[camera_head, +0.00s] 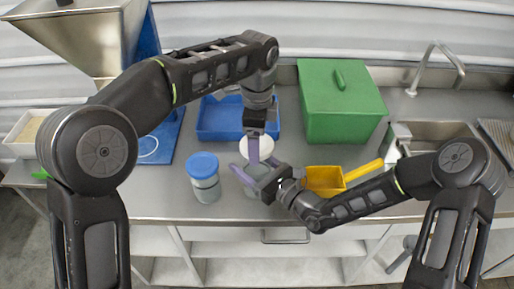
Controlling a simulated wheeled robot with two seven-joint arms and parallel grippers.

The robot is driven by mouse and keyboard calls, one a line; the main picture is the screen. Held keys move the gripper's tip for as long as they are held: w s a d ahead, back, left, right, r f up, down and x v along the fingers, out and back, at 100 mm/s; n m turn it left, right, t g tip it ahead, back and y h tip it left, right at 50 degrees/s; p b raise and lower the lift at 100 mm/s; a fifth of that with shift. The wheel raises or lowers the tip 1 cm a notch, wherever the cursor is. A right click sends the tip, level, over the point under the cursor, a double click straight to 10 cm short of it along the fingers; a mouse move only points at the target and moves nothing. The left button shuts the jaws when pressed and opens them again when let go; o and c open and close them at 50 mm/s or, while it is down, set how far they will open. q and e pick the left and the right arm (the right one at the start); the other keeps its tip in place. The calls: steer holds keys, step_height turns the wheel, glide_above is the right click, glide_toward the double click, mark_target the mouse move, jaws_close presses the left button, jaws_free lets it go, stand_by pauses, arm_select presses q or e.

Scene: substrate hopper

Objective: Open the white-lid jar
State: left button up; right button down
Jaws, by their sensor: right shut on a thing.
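The white-lid jar (251,192) stands on the steel counter, mostly hidden by my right gripper. Its white lid (267,149) shows above, partly behind my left fingers. I cannot tell whether lid and jar touch. My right gripper (247,173) reaches in from the right, its purple fingers shut on the jar's body. My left gripper (252,152) points down from above at the white lid, with purple fingers overlapping it. Its finger gap is not clear, so I cannot tell if it grips the lid.
A blue-lid jar (204,180) stands close left. A blue tray (212,119) lies behind, with a green box (340,104) right of it. A yellow scoop (325,179) lies near my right forearm. A sink (432,134) is at right, a hopper (80,35) back left.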

arm_select(q)
steer(key=shift+r, duration=0.45)
arm_select(e)
steer(key=shift+c, duration=0.6)
jaws_free()
arm_select(q)
steer(key=shift+f+b, duration=0.9)
arm_select(e)
steer(key=v, duration=1.2)
